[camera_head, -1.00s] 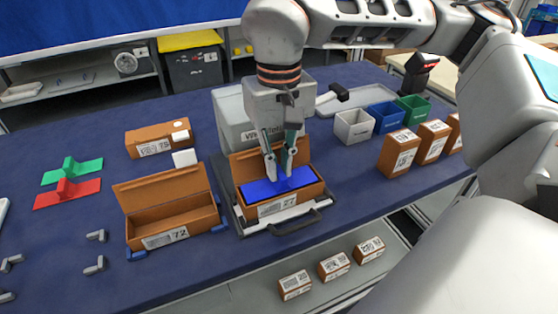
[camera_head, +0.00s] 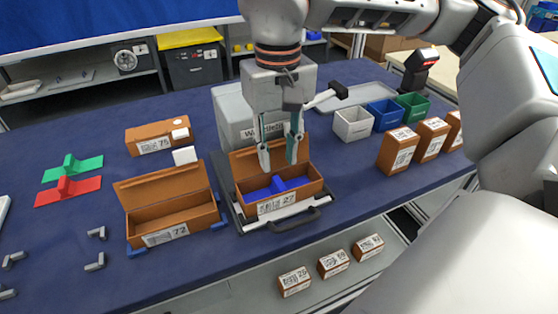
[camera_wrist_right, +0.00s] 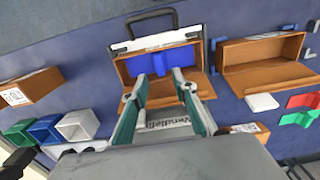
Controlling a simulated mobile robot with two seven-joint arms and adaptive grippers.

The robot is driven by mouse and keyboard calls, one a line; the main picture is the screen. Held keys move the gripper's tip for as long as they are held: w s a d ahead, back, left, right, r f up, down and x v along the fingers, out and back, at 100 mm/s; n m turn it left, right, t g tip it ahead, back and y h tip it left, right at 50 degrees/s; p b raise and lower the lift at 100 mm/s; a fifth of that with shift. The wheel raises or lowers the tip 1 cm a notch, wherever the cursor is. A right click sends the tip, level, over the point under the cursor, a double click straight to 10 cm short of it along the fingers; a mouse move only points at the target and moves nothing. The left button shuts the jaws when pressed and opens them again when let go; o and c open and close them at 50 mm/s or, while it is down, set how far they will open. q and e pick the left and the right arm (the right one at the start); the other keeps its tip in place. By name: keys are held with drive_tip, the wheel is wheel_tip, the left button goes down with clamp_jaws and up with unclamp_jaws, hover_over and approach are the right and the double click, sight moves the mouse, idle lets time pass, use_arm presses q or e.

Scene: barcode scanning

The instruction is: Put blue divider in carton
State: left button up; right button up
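The blue divider (camera_head: 264,190) lies down inside the open brown carton marked 27 (camera_head: 292,203), its upright fin showing above the flat part. The divider (camera_wrist_right: 178,58) and this carton (camera_wrist_right: 122,68) also show in the right wrist view. My right gripper (camera_head: 279,166) is above the carton, its two fingers spread apart with nothing between them. In the right wrist view the fingers (camera_wrist_right: 160,88) are open, pointing toward the divider's fin, apart from it. My left gripper is not in view.
Carton 72 (camera_head: 172,232) stands open and empty to the left. Green (camera_head: 76,167) and red (camera_head: 68,190) dividers lie at far left. White, blue and green bins (camera_head: 352,126) and closed cartons (camera_head: 400,150) stand on the right. A grey box (camera_head: 232,118) is behind the carton.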

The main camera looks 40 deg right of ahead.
sight(279, 181)
wheel_tip(279, 181, up, 10)
drive_tip(key=p, duration=0.2)
drive_tip(key=shift+r, duration=0.15)
